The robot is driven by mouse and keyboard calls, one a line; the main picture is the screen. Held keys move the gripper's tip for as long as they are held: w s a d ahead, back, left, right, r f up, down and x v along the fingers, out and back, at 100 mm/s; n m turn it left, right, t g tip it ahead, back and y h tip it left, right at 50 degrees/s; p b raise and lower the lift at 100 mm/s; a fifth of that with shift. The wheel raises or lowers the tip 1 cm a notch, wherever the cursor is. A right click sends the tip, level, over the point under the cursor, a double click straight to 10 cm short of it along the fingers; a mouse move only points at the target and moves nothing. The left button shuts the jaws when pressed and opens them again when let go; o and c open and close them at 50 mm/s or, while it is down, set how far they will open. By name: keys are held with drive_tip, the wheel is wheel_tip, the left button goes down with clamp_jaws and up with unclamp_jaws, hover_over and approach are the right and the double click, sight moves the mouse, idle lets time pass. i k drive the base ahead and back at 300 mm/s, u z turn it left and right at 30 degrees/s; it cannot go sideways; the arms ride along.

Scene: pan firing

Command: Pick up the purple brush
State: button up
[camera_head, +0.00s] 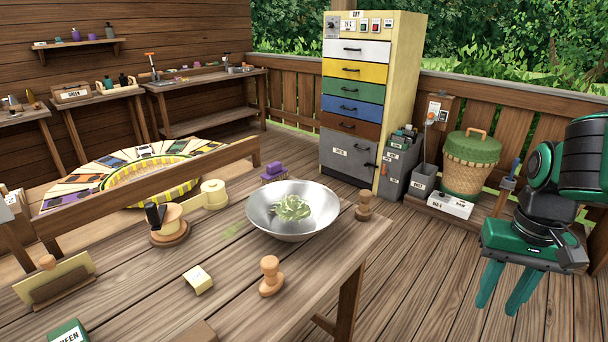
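The purple brush (274,171) lies on the wooden table near its back edge, just behind and left of the metal bowl. It shows a purple top over a paler lower part; the bowl's rim is close to its lower right. My gripper (506,291) hangs at the right, past the table's right end and well away from the brush. Its two green fingers point down and stand apart, with nothing between them.
The metal pan (318,226) with crumpled green stuff, wooden pegs (270,275) and a yellow note block (198,280) stand on the table (150,290). A drawer cabinet (365,75) and lidded basket (470,165) stand behind. Floor between the table and my gripper is clear.

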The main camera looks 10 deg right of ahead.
sight(275, 172)
drive_tip(key=z, duration=1.25)
drive_tip(key=i, duration=4.5)
drive_tip(key=u, duration=2.35)
